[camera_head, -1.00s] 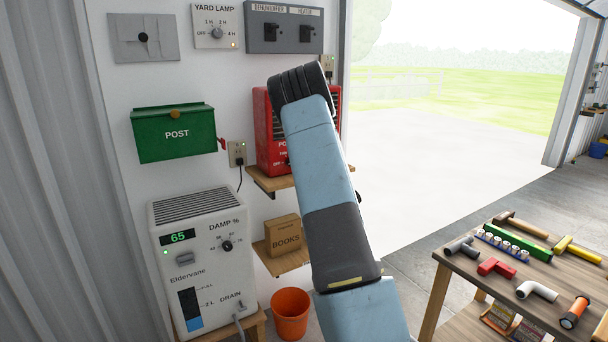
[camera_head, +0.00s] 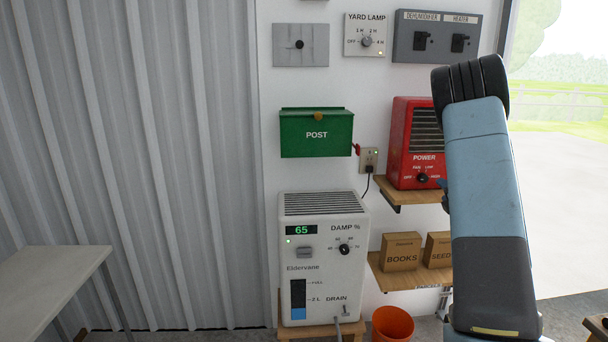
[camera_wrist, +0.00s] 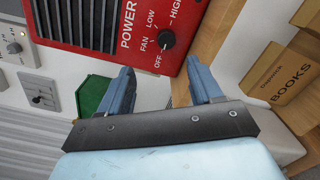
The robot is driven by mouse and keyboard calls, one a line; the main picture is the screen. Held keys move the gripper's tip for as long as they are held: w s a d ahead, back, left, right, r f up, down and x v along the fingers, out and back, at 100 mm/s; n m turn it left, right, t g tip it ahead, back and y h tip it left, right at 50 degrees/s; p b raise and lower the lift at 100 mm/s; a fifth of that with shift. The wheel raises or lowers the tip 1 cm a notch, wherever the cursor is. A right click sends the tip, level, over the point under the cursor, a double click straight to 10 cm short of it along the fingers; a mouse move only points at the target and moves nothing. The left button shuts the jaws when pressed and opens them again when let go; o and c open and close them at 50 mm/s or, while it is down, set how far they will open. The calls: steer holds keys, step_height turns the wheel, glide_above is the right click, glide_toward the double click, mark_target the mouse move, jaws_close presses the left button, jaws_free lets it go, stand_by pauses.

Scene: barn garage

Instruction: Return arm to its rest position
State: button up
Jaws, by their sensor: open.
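My gripper (camera_wrist: 160,88) shows in the wrist view with its two blue fingers apart and nothing between them. The red heater (camera_wrist: 105,22), with a dial marked off, fan, low and high, lies just past the fingertips in that view; I see no clear contact. In the head view my arm rises on the right side, partly in front of the wooden shelf that holds the red heater (camera_head: 408,130).
A green POST box (camera_head: 316,140), a white dehumidifier (camera_head: 322,262) reading 65, and switch panels (camera_head: 437,37) line the wall. An orange bucket (camera_head: 393,325) stands on the floor. Boxes sit on a lower shelf (camera_head: 412,277). A pale table (camera_head: 50,285) is at left. The doorway at right is open.

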steer(key=s+a+r+m+g+h, duration=0.3)
steer(key=s+a+r+m+g, duration=0.2)
steer(key=s+a+r+m, duration=0.75)
steer(key=s+a+r+m+g+y, duration=0.1)
steer(key=s+a+m+g, duration=0.2)
steer(key=s, duration=1.3)
steer(key=s+a+r+m+g+y, duration=0.1)
steer(key=s+a+m+g, duration=0.3)
steer(key=s+a+m, duration=0.4)
steer(key=s+a+y, duration=0.1)
steer(key=s+a, duration=0.4)
steer(key=s, duration=0.4)
steer(key=shift+s+a+r, duration=0.15)
steer(key=shift+s+r, duration=0.05)
steer(key=shift+r, duration=0.1)
